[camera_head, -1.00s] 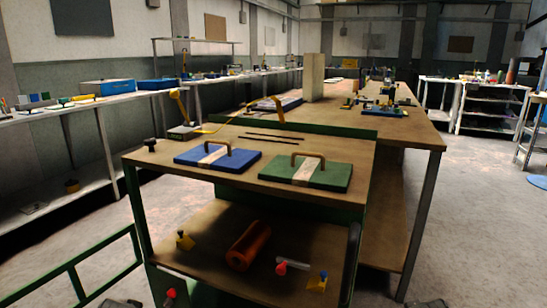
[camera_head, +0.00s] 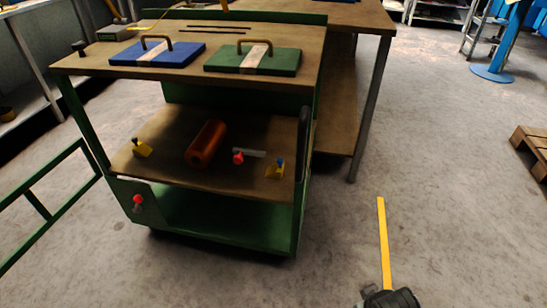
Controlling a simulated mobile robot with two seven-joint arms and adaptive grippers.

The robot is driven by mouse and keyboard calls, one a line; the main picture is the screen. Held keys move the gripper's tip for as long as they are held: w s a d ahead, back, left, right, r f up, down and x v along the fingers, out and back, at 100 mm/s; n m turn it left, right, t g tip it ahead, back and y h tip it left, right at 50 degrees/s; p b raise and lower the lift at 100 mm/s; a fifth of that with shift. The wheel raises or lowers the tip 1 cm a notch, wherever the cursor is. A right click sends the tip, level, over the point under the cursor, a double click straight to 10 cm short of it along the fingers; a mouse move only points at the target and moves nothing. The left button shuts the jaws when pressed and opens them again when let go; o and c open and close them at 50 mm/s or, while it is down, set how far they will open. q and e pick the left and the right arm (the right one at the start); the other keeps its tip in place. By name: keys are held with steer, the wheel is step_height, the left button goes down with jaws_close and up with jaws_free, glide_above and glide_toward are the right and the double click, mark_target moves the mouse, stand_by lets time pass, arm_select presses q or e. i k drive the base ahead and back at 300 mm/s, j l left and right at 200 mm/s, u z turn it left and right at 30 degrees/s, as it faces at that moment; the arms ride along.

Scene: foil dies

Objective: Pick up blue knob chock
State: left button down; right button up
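The blue knob chock (camera_head: 275,172) is a small yellow block with a blue knob on top. It sits on the trolley's lower shelf (camera_head: 215,179), near the right front corner. A dark part that looks like my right gripper (camera_head: 390,298) is cut off by the bottom edge, on the right, well away from the trolley. Its fingers cannot be made out. My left gripper is not in view.
An orange cylinder (camera_head: 206,144) and a red-knobbed grey bar (camera_head: 252,154) lie left of the chock. The top shelf (camera_head: 110,62) above carries blue (camera_head: 182,55) and green (camera_head: 281,62) plates with handles. A dark handle stands at the right.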

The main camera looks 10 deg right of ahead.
mark_target(276, 170)
steer(key=i+l+u, duration=0.1)
steer(key=l, duration=0.4)
steer(key=i+l, duration=0.2)
steer(key=l, duration=0.3)
steer(key=i+l+u, duration=0.15)
steer(key=l, duration=0.3)
steer(key=i+l+u, duration=0.1)
steer(key=l, duration=0.4)
steer(key=i+l+u, duration=0.1)
steer(key=l, duration=0.45)
steer(key=i+l, duration=0.1)
steer(key=l, duration=0.4)
steer(key=u, duration=0.05)
